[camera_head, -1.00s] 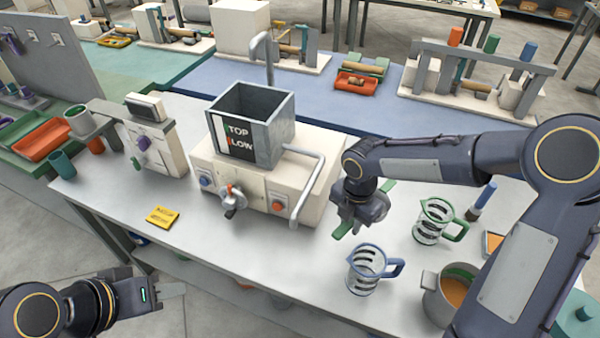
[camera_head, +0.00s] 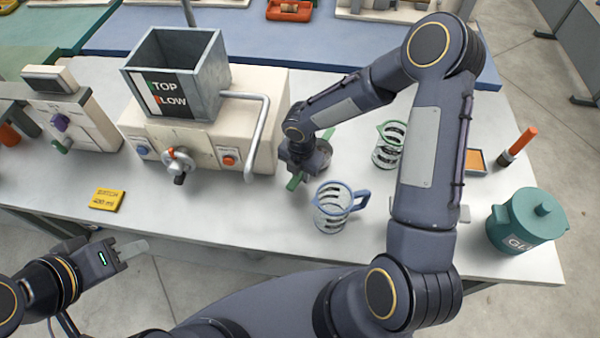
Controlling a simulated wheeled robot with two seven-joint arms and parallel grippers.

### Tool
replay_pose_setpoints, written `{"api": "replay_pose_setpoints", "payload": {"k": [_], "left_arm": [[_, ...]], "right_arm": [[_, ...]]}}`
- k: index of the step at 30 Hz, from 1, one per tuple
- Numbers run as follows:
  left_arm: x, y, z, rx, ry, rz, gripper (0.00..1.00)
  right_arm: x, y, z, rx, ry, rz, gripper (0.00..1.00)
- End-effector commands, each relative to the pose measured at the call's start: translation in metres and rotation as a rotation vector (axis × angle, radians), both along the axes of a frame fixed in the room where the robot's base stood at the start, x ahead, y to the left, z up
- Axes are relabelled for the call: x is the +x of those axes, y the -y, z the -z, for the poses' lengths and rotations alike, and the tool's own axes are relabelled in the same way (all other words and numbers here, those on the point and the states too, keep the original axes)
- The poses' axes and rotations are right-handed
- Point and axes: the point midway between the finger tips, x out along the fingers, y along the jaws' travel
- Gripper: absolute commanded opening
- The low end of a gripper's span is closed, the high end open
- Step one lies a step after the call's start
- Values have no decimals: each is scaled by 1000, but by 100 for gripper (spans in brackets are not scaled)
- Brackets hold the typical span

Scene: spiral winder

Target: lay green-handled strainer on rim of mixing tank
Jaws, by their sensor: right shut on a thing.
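The mixing tank (camera_head: 205,85) is a grey open-topped box marked TOP and LOW, standing on a cream machine body. My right gripper (camera_head: 306,168) is low over the table, right of the machine, and shut on the green-handled strainer (camera_head: 294,182). Green parts of the strainer stick out on both sides of the gripper; the gripper hides most of the rest. The strainer is apart from the tank, below its rim and to its right. My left gripper (camera_head: 128,250) is empty in front of the table's front edge; its finger gap is not clear.
A bent grey pipe (camera_head: 262,125) stands between tank and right gripper. A blue-handled jug (camera_head: 332,212) and a green-handled jug (camera_head: 386,152) are close to the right gripper. A teal lidded pot (camera_head: 525,225) stands at the right. A yellow card (camera_head: 107,199) lies front left.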

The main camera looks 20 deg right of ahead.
Motion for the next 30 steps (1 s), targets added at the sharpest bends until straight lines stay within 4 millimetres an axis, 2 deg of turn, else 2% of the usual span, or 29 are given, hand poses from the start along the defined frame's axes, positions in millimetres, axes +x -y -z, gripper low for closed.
{"api": "replay_pose_setpoints", "payload": {"k": [3,14,15,19,26,30], "left_arm": [[0,0,-1,0,0,0,36],[0,0,4,0,0,0,36],[0,0,2,0,0,0,36],[0,0,2,0,0,0,36],[0,0,2,0,0,0,36],[0,0,-3,0,0,0,36]], "right_arm": [[-1,-1,13,1,-2,-2,0],[0,0,19,0,0,-1,0],[0,0,17,0,0,-1,27],[0,0,17,0,0,0,43],[0,0,17,0,0,0,43],[0,0,10,1,1,0,43]]}}
